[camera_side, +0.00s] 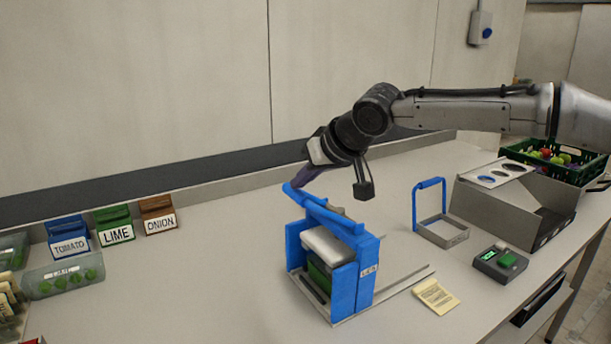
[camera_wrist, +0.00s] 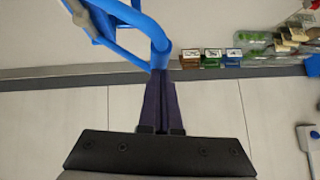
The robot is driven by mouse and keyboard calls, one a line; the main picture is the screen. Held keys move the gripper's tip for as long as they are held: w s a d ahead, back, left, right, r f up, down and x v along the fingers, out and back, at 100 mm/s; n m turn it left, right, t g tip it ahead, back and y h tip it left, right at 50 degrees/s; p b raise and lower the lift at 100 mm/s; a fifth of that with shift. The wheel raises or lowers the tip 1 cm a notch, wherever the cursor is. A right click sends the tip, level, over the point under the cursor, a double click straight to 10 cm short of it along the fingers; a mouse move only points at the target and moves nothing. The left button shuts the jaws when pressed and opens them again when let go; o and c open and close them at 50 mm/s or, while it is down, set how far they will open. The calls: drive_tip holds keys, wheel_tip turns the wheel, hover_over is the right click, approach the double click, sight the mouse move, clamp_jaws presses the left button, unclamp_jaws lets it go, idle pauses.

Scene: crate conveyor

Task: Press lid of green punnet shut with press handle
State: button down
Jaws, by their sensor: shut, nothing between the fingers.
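A blue press (camera_side: 365,280) stands on the table in the side view. Its blue press handle (camera_side: 330,215) is a bar across the top, over a pale grey block (camera_side: 326,243). The green punnet (camera_side: 318,272) shows partly between the blue side walls, under the block; its lid is hidden, so I cannot tell whether it is shut. My gripper (camera_side: 297,184) is shut and empty at the handle's left end. In the wrist view, the tips of my gripper (camera_wrist: 160,72) meet the end of the blue handle (camera_wrist: 161,50); I cannot tell whether they touch.
TOMATO (camera_side: 69,237), LIME (camera_side: 115,225) and ONION (camera_side: 158,215) boxes stand at the left, near a clear tray (camera_side: 62,283) of green produce. Right of the press are a blue-handled frame (camera_side: 440,230), a scale (camera_side: 499,262), a notepad (camera_side: 436,296) and a grey bin (camera_side: 500,215).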

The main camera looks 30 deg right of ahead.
drive_tip(key=shift+a+f+h, duration=0.3)
drive_tip(key=shift+a+f, duration=0.2)
drive_tip(key=shift+a, duration=0.05)
drive_tip(key=a+f+n+h, duration=0.3)
drive_tip(key=f+h, duration=0.3)
drive_tip(key=f, duration=0.5)
drive_tip(key=shift+a+n, duration=0.4)
drive_tip(key=shift+s+h, duration=0.1)
drive_tip(key=shift+h, duration=0.2)
drive_tip(key=s+a+r, duration=0.6)
drive_tip(key=s+r, duration=0.1)
drive_tip(key=r, duration=0.4)
drive_tip(key=shift+a, duration=0.2)
